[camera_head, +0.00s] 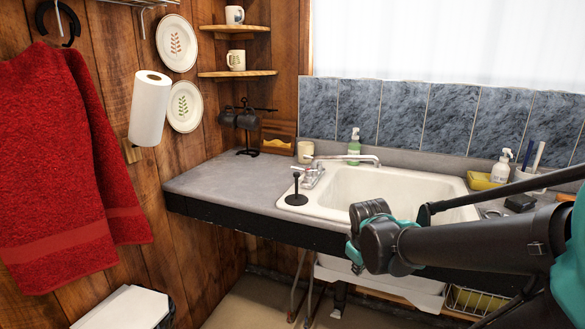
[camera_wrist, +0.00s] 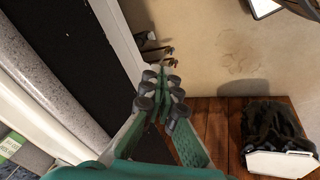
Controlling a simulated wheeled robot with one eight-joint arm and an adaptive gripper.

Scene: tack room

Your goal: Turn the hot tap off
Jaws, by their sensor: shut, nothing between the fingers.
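The sink tap has a long silver spout (camera_head: 345,158) over the left rear of the white sink (camera_head: 345,187). Its chrome body and handles (camera_head: 313,172) sit at the sink's left edge. They are small here, and I cannot tell which handle is hot or how it is turned. My gripper (camera_wrist: 160,95) is shut and empty in the wrist view, away from the tap and beside the dark counter front. In the head view my arm reaches in from the right in front of the sink, and its fingers cannot be made out.
A black upright stand (camera_head: 297,190) is close in front of the tap. A green soap bottle (camera_head: 354,147) and a beige cup (camera_head: 305,151) stand behind it. Black mugs hang on a rack at the corner. The counter (camera_head: 225,184) left of the sink is mostly clear.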

